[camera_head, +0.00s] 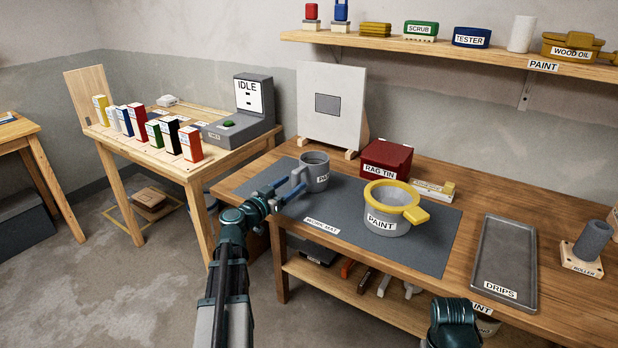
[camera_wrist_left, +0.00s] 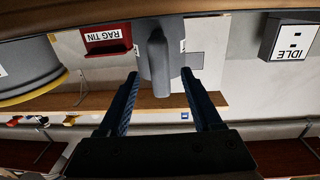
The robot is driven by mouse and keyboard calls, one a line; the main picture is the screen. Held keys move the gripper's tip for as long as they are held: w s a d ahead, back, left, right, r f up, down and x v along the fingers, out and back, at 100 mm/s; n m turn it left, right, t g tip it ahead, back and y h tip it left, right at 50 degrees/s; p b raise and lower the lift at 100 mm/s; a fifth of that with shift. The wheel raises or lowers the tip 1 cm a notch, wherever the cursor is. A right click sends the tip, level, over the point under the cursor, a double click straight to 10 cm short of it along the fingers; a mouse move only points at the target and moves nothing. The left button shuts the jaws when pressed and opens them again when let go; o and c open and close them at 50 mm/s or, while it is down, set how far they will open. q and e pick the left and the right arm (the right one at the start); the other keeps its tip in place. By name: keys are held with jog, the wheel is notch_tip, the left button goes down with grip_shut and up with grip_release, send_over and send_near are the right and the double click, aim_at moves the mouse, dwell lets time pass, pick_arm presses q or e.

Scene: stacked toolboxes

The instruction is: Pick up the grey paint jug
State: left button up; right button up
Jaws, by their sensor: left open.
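The grey paint jug (camera_head: 317,172) stands upright on the dark work mat (camera_head: 437,250), near its back left edge. Its handle is on the left side, towards my left gripper, and its label is partly visible. My left gripper (camera_head: 293,186) is open, with its blue fingers pointing at the handle. In the left wrist view, which is upside down, the jug's handle (camera_wrist_left: 158,62) shows between the two fingers (camera_wrist_left: 162,82). My right gripper is not in view; only part of my right arm shows at the bottom.
A grey paint pot with a yellow rim (camera_head: 388,222) stands on the mat to the right. Behind are a red rag tin (camera_head: 387,160) and a white board (camera_head: 331,112). A drip tray (camera_head: 506,262) and roller (camera_head: 592,243) are further right. A side table holds several coloured cartons.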

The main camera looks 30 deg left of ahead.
aim_at(309, 176)
pick_arm(q)
jog(key=w, duration=0.4)
jog(key=shift+d+f, duration=0.15)
jog(key=shift+d, duration=0.1)
jog(key=shift+s, duration=0.15)
grip_shut()
dwell(0.9)
